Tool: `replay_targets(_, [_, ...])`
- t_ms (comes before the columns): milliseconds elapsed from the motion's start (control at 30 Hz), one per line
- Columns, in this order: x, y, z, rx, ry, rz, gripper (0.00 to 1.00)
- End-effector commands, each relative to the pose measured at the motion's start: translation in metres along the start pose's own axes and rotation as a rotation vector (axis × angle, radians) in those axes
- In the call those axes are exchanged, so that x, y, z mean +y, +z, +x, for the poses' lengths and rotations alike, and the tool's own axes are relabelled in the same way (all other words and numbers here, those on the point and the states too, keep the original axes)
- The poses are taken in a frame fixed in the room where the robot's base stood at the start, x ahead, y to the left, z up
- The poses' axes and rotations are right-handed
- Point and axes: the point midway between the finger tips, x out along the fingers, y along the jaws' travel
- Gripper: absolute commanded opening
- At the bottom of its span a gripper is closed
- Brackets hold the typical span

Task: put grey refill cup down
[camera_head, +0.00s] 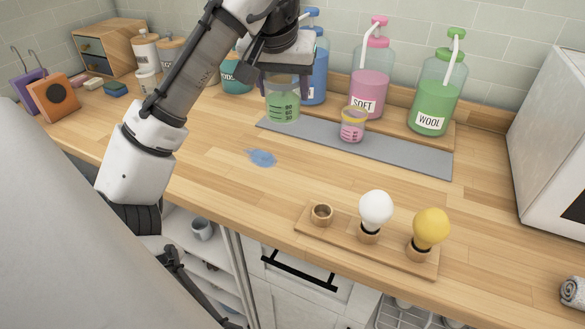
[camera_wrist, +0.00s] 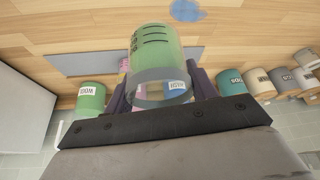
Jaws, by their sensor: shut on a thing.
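My gripper (camera_head: 286,82) is shut on the grey refill cup (camera_head: 283,106), a clear cup with a green tint and dark measuring marks. The cup is upright over the left end of the grey mat (camera_head: 400,158); I cannot tell if its base touches the mat. In the wrist view the cup (camera_wrist: 152,60), with its grey rim, sits between my two dark fingers. A second cup with a yellow rim and pink contents (camera_head: 352,129) stands on the mat to the right.
Blue (camera_head: 314,75), pink SOFT (camera_head: 370,82) and green WOOL (camera_head: 437,95) pump bottles stand behind the mat. A blue spill (camera_head: 262,157) lies in front of it. A wooden holder (camera_head: 398,254) with white and yellow bulb-shaped brushes is nearer. Counter between is clear.

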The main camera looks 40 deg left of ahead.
Motion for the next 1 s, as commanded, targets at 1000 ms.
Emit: replay_targets(1000, [0.000,0.068,0.153,0.000,0.000,0.000,0.31])
